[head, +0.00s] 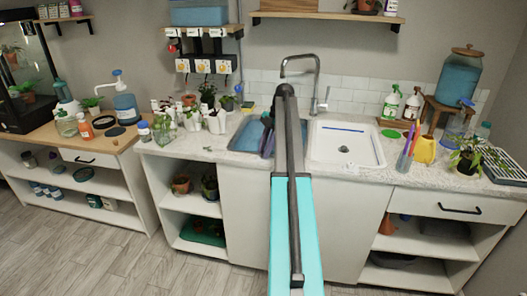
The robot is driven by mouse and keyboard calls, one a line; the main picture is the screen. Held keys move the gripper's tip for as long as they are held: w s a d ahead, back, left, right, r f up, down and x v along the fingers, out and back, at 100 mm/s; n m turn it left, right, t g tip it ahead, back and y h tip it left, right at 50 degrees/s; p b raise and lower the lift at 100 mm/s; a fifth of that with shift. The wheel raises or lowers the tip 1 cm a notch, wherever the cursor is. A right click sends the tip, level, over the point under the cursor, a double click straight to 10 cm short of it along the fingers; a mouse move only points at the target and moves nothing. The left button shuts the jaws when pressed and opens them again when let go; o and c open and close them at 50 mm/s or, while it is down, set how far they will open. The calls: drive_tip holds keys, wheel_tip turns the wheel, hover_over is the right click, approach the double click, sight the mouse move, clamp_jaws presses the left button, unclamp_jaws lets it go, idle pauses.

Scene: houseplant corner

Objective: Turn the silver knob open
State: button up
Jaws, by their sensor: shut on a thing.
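A silver tap (316,72) arches up behind the sink, with a small silver handle (324,99) on its right side near the base. I cannot tell whether this handle is the silver knob, or how far it is turned. My arm runs up the middle of the view, in front of the sink and just left of the tap. My gripper does not show; the arm's far part seems hidden behind its nearer links. No contact between gripper and knob can be seen.
The white right basin (345,146) is open; my arm partly covers the blue left basin (246,134). Spray bottles (391,101), a blue dispenser (459,78) and a yellow jug (425,150) stand at right. Potted plants (215,121) crowd the counter at left.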

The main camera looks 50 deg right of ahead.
drive_tip(key=shift+s+a+f, duration=0.1)
drive_tip(key=shift+a+f, duration=0.05)
drive_tip(key=shift+a, duration=0.1)
drive_tip(key=o, duration=1.1)
drive_tip(key=shift+c, duration=0.2)
drive_tip(key=shift+d, duration=0.1)
drive_tip(key=shift+r, duration=0.25)
drive_tip(key=shift+d+r+p, duration=0.25)
drive_tip(key=shift+r+p, duration=0.15)
drive_tip(key=shift+r, duration=0.2)
drive_tip(key=p+v, duration=0.4)
drive_tip(key=v, duration=0.1)
